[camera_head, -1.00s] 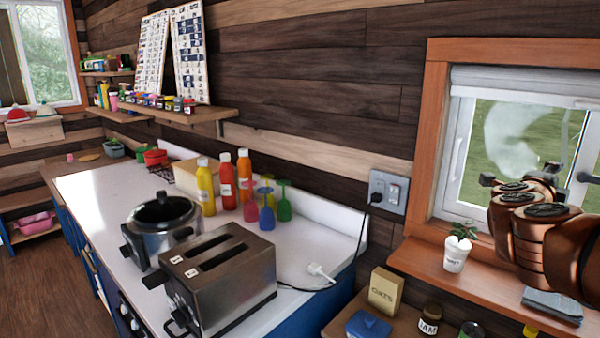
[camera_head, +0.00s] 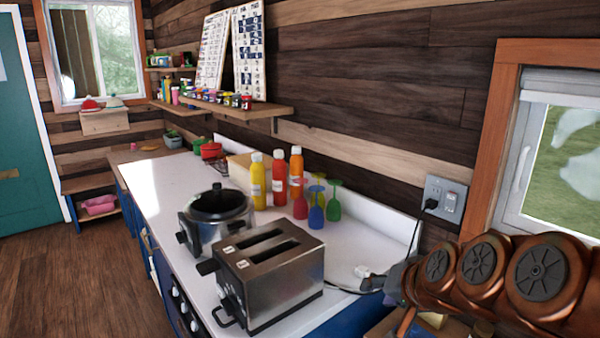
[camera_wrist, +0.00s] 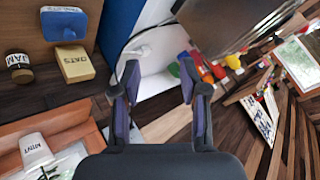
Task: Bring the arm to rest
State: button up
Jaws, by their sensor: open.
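My copper-coloured arm (camera_head: 480,270) reaches in from the lower right of the head view. It hides the window sill and most of the low shelf there. My gripper (camera_wrist: 158,80) shows in the wrist view with its two dark fingers apart and nothing between them. In the head view only a grey part of the gripper shows, near the right end of the white counter. The wrist view looks past the fingers at the counter end, with a white plug and dark cable behind them.
A steel toaster (camera_head: 268,272) and a pot (camera_head: 217,215) stand on the counter (camera_head: 150,185). Bottles and coloured goblets (camera_head: 316,212) stand behind them. The wrist view shows an oats box (camera_wrist: 74,64), a jam jar (camera_wrist: 19,68) and a blue-lidded container (camera_wrist: 64,24). Floor at left is clear.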

jog(key=s+d+f+n+g+h, duration=0.1)
jog(key=s+f+g, duration=0.2)
jog(key=s, duration=0.6)
jog(key=s+d+f+n+g+h, duration=0.1)
jog(key=s+f+g, duration=0.3)
jog(key=s, duration=0.5)
jog(key=s+d+f+n+g+h, duration=0.1)
jog(key=s+f+n+g, duration=0.1)
jog(key=s, duration=0.7)
jog(key=shift+f+n+g, duration=0.4)
jog(key=shift+f+g, duration=0.3)
jog(key=shift+f, duration=0.2)
jog(key=shift+d, duration=0.15)
